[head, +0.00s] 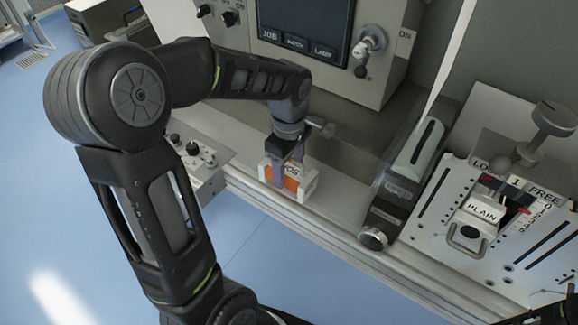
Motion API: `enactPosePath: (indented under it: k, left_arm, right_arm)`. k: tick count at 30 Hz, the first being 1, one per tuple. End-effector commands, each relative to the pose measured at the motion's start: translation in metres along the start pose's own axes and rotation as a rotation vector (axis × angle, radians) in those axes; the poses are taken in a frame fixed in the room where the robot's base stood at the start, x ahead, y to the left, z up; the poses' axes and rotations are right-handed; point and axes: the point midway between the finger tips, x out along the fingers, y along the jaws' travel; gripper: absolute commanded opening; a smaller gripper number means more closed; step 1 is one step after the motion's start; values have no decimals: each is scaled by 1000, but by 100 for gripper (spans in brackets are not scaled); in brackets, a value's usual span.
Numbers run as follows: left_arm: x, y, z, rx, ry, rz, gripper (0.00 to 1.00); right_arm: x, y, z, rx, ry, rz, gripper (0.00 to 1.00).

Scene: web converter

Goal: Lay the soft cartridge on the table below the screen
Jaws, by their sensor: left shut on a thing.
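The soft cartridge (299,185) is a small white and orange block with dark lettering, partly read as "OS". My left gripper (287,175) points down and is shut on it, its fingers on either side of the block. The block is at the grey table ledge (335,203) below the screen (305,25). I cannot tell whether its underside touches the ledge.
A cylindrical roller unit with a round knob (373,238) stands right of the cartridge. Further right is a white plate with a block marked "PLAIN" (482,212). A small control panel (195,155) lies to the left. The ledge between cartridge and roller is clear.

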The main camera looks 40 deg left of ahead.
Motion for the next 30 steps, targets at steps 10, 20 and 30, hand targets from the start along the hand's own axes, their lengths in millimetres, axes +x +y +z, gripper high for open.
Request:
enactPosePath:
  k: [10, 20, 30]
  left_arm:
    - [3, 0, 0, 1, 0, 0, 69]
    - [2, 0, 0, 1, 0, 0, 81]
    - [-17, 1, 0, 1, 1, 3, 81]
  right_arm:
    - [2, 1, 0, -1, 1, -1, 36]
    - [2, 0, 0, -1, 1, -1, 36]
    - [2, 0, 0, 0, 0, 0, 36]
